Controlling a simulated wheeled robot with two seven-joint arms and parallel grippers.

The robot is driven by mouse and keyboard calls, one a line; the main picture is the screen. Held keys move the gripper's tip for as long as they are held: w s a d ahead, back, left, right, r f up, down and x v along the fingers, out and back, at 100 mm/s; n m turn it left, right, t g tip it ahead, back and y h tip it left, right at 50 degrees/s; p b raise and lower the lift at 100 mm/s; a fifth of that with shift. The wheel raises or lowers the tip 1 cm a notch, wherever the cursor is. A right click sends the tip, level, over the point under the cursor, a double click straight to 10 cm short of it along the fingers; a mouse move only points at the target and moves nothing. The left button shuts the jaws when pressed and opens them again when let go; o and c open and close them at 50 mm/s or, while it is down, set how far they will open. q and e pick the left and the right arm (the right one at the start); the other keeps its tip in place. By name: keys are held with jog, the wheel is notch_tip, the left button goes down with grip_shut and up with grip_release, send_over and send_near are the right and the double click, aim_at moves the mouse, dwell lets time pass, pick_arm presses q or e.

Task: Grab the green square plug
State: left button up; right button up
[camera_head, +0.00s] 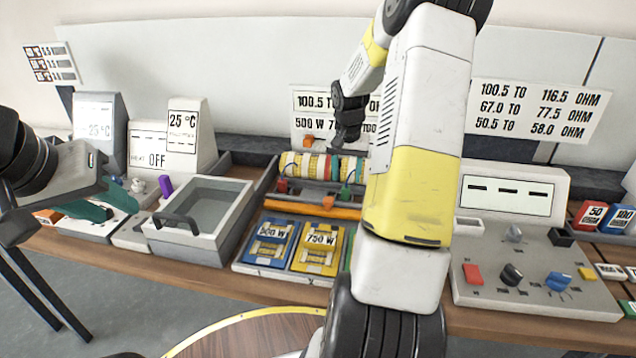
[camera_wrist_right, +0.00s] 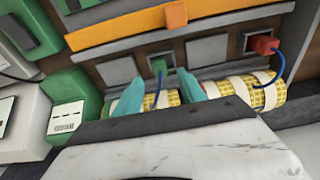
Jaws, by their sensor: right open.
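The green square plug (camera_wrist_right: 158,66) sits in a grey socket panel in the right wrist view, with a blue wire running from it. It also shows small in the head view (camera_head: 346,192). My right gripper (camera_wrist_right: 158,88) is open, its two teal fingers apart. In that picture the fingertips lie on either side of the plug and slightly below it, with no visible contact. In the head view my right arm reaches over the bench and the fingers cannot be made out. My left gripper (camera_head: 108,204) is open at the left, above a pale tray.
A red plug (camera_wrist_right: 263,45) with a blue wire sits in a neighbouring socket. Yellow-and-white rolls (camera_wrist_right: 232,92) lie close by the fingers. An orange bar (camera_wrist_right: 130,25) runs along the panel. A grey bin (camera_head: 202,215) and a control console (camera_head: 530,285) flank this spot.

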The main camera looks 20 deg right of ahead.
aim_at(346, 187)
jog(key=f, duration=0.4)
jog(key=w+f, duration=0.1)
jog(key=f, duration=0.1)
jog(key=shift+d+f, duration=0.2)
jog(key=shift+d, duration=0.1)
jog(key=shift+c, duration=0.2)
grip_shut()
